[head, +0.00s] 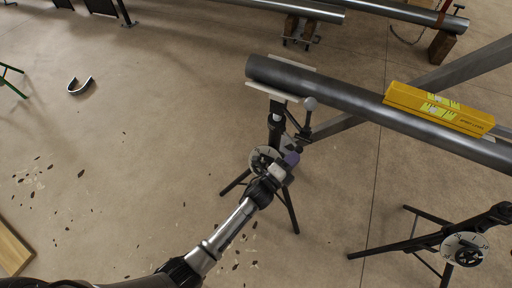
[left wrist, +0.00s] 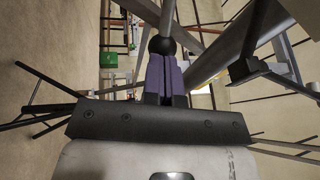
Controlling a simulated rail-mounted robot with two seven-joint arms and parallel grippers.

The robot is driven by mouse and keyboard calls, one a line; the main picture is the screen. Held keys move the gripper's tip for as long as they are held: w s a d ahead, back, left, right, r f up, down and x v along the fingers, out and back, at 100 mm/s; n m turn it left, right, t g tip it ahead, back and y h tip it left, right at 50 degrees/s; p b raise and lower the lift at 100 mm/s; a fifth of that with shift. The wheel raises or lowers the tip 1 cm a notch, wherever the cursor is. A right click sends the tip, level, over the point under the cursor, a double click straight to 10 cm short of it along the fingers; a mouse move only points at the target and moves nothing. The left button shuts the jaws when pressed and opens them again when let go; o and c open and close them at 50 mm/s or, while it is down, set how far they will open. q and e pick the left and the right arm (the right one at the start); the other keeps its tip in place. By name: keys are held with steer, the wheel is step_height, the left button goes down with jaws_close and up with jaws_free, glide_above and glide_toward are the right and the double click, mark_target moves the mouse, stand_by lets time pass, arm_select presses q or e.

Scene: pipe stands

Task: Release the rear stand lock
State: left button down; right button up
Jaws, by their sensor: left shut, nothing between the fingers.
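A black pipe stand (head: 275,132) with a round dial (head: 263,158) and splayed legs holds up the left end of a dark pipe (head: 340,95). A lever with a grey ball knob (head: 310,103) sticks up beside the stand's post. My left gripper (head: 291,158) is beside the stand, below the knob, partly overlapping the dial in the head view. In the left wrist view its purple fingers (left wrist: 165,77) are shut and empty. A dark ball (left wrist: 162,45) with a rod shows just beyond the fingertips; contact cannot be told. My right gripper does not show.
A yellow level (head: 438,108) lies on the pipe. A second stand with a dial (head: 463,248) is at the lower right. More pipes on wooden blocks (head: 440,46) lie at the back. A curved metal piece (head: 80,87) lies on the open floor at left.

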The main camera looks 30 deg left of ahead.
arm_select(q)
steer(key=shift+w+d+b, duration=0.35)
steer(key=shift+w+d, duration=0.4)
steer(key=shift+w, duration=0.15)
steer(key=s+f+p, duration=0.2)
steer(key=s+p, duration=0.2)
steer(key=s, duration=0.9)
steer(key=shift+s+d+f, duration=0.4)
steer(key=shift+d, duration=0.05)
